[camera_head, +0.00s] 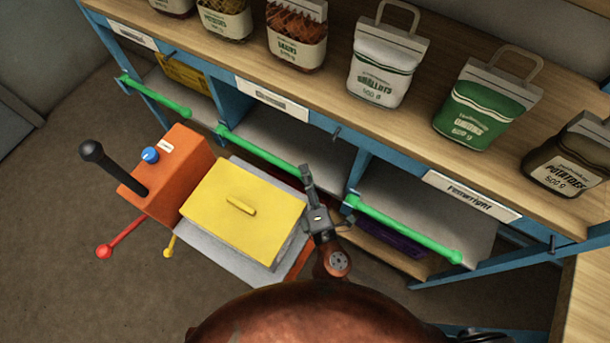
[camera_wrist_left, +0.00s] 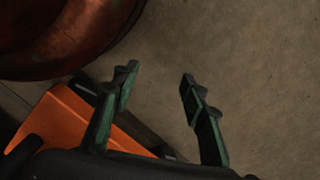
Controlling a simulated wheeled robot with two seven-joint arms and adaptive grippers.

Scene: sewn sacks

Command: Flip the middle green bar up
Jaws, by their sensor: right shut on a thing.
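The middle green bar (camera_head: 258,152) runs along the front of the middle bay of the blue shelf, below the wooden top, sloping down to the right in the head view. My right gripper (camera_head: 309,184) is at the bar's right end and is shut on it, hiding that end. My left gripper (camera_wrist_left: 158,92) shows only in the left wrist view. Its fingers are apart with nothing between them, above bare floor.
Other green bars are at the left (camera_head: 155,95) and right (camera_head: 405,230). An orange machine (camera_head: 170,170) with levers and a yellow lid (camera_head: 245,215) stands close left of my right gripper. Several sacks, including a green one (camera_head: 485,110), stand on the wooden top.

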